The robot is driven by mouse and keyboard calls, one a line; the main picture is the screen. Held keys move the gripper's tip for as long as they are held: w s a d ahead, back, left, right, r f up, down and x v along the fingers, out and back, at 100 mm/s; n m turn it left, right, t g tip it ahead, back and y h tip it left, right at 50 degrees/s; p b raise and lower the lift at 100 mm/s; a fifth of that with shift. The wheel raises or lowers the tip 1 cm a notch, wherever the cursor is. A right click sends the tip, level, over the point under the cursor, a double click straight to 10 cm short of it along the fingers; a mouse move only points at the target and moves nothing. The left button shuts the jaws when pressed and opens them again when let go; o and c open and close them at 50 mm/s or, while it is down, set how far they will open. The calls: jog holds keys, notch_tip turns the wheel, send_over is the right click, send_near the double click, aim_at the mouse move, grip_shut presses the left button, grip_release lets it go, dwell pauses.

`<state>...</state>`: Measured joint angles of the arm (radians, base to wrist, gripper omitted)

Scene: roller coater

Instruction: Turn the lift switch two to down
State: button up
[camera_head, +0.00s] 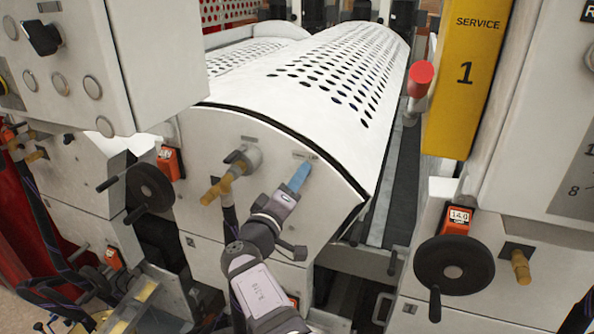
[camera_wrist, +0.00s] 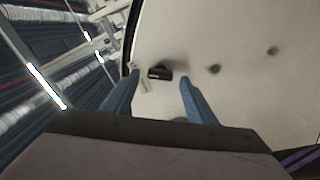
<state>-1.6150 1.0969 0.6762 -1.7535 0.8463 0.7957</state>
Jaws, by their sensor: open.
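My gripper (camera_head: 298,176) is at the front end panel (camera_head: 330,213) of the white perforated cover, with its blue fingers pointing at the panel. In the wrist view my gripper (camera_wrist: 157,84) is open, with one blue finger on each side. A small black switch (camera_wrist: 158,73) on the pale panel lies between and slightly beyond the fingertips. The fingers look apart from it. In the head view the switch is hidden behind my fingers. Small labels sit above the fingertips, too small to read, so I cannot tell the switch's number or setting.
A brass hose fitting (camera_head: 217,190) sticks out left of my gripper. A black handwheel (camera_head: 150,187) is further left, another handwheel (camera_head: 453,264) at the right. A red-topped lever (camera_head: 420,80) and yellow SERVICE column (camera_head: 468,75) stand at the right. A grey control box (camera_head: 150,60) hangs upper left.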

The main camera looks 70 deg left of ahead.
jog(key=shift+w+a+p, duration=0.45)
jog(key=shift+w+p, duration=0.1)
jog(key=c, duration=1.1)
